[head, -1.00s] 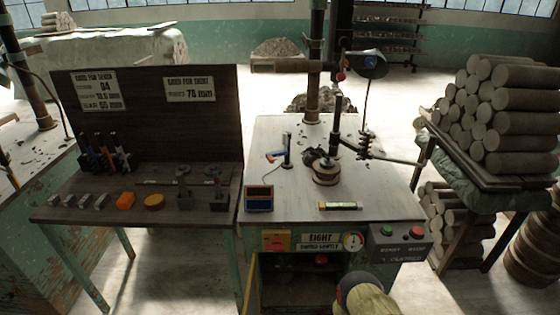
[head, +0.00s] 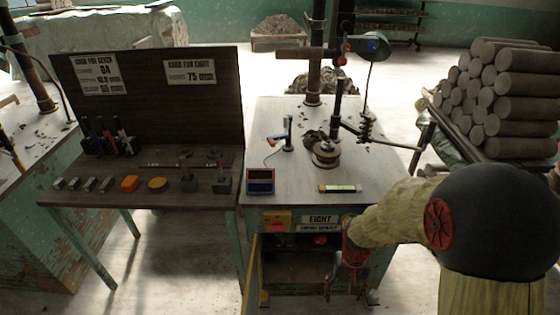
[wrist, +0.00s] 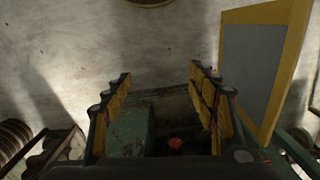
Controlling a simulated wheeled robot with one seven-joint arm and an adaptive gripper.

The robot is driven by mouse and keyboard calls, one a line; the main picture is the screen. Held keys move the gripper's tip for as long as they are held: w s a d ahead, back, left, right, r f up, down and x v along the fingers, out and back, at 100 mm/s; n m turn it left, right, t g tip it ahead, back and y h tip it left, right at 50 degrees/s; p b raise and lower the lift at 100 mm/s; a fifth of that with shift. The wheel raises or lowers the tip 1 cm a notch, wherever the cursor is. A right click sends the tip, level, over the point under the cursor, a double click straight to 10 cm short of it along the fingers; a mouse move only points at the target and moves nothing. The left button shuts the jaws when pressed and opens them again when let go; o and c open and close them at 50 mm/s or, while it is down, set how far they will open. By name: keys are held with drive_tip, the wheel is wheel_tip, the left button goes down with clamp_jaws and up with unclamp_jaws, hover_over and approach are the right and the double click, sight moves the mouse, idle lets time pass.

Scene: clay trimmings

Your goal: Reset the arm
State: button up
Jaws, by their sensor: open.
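My gripper (head: 350,293) hangs in front of the green workbench (head: 258,220), before its open lower cabinet, at the lower middle of the head view. My yellowish arm reaches in from the right and covers the bench's right front. In the wrist view my gripper (wrist: 161,75) shows two yellow-padded fingers spread wide apart, with nothing between them. Beyond the fingers are the pale floor and the dark cabinet opening, with a small red part (wrist: 175,143) low in it.
The cabinet's yellow-edged door (wrist: 260,65) stands open, close to the right finger in the wrist view. A stack of clay logs (head: 500,95) stands at the right. A dark tool table (head: 100,195) with small blocks is at the left. Floor below it is clear.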

drive_tip(key=s+r+t+p, duration=0.1)
drive_tip(key=s+r, duration=0.3)
drive_tip(key=r, duration=0.7)
drive_tip(key=s+r+n+t+p, duration=0.1)
drive_tip(key=s+r+t, duration=0.2)
drive_tip(key=r, duration=0.8)
drive_tip(key=s+r+t+p, duration=0.2)
drive_tip(key=s+r, duration=0.4)
drive_tip(key=r, duration=0.5)
drive_tip(key=shift+s+r, duration=0.35)
drive_tip(key=shift+c, duration=0.2)
